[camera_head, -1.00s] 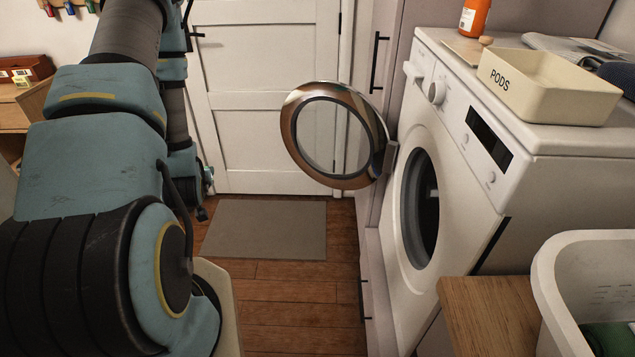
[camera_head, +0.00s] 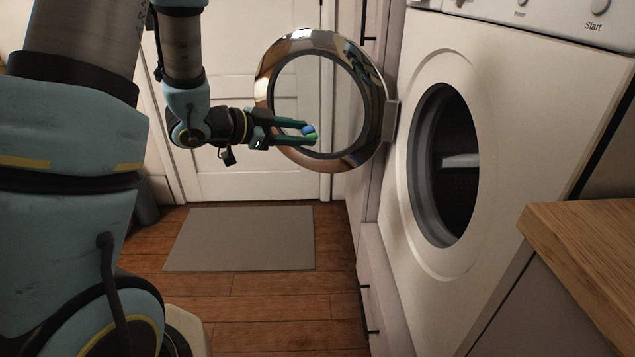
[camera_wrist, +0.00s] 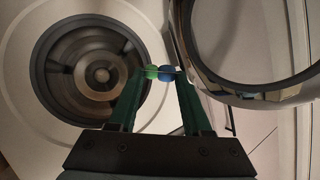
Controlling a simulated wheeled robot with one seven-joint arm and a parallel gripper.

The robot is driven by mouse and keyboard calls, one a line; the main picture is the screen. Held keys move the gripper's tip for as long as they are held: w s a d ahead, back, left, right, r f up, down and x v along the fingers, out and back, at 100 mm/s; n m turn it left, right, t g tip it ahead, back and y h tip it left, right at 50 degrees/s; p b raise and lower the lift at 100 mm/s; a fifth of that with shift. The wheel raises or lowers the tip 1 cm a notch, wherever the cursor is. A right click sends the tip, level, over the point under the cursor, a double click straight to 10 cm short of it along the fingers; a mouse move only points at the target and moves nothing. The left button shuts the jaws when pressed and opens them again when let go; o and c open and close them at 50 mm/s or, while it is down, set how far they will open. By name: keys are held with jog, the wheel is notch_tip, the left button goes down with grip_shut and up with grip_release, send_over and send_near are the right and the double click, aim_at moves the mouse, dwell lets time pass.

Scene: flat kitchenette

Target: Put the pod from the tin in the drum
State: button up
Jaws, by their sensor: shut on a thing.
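My gripper (camera_head: 311,134) is shut on a small blue and green pod (camera_head: 308,129), held at its fingertips in front of the open round door. The pod also shows in the wrist view (camera_wrist: 160,73) between the green fingers. The washer's drum (camera_head: 447,165) is open and lies to the right of my gripper, with a dark inside. In the wrist view the drum (camera_wrist: 95,75) is ahead and to the left of the pod. The pod is outside the drum. The tin is out of view.
The washer's round door (camera_head: 375,110) stands open on its hinge at the left of the opening, close behind my gripper. A wooden counter (camera_head: 590,240) is at the right. A grey mat (camera_head: 240,238) lies on the clear floor.

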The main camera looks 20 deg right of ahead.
jog(key=s+d+f+m+g+b, duration=0.2)
jog(key=s+m+g+b, duration=0.1)
jog(key=s, duration=0.3)
jog(key=s+d+f+b, duration=0.1)
jog(key=s+d, duration=0.3)
jog(key=d, duration=0.8)
jog(key=s+d+f+b, duration=0.1)
jog(key=s+d+f, duration=0.2)
jog(key=d, duration=1)
jog(key=s+d+f+b, duration=0.2)
jog(key=s+d, duration=0.5)
jog(key=d, duration=0.6)
jog(key=shift+s+f+h, duration=0.25)
jog(key=shift+f+h, duration=0.05)
jog(key=o, duration=0.9)
jog(key=v, duration=1)
jog(key=shift+a+p, duration=0.3)
jog(key=shift+p, duration=0.05)
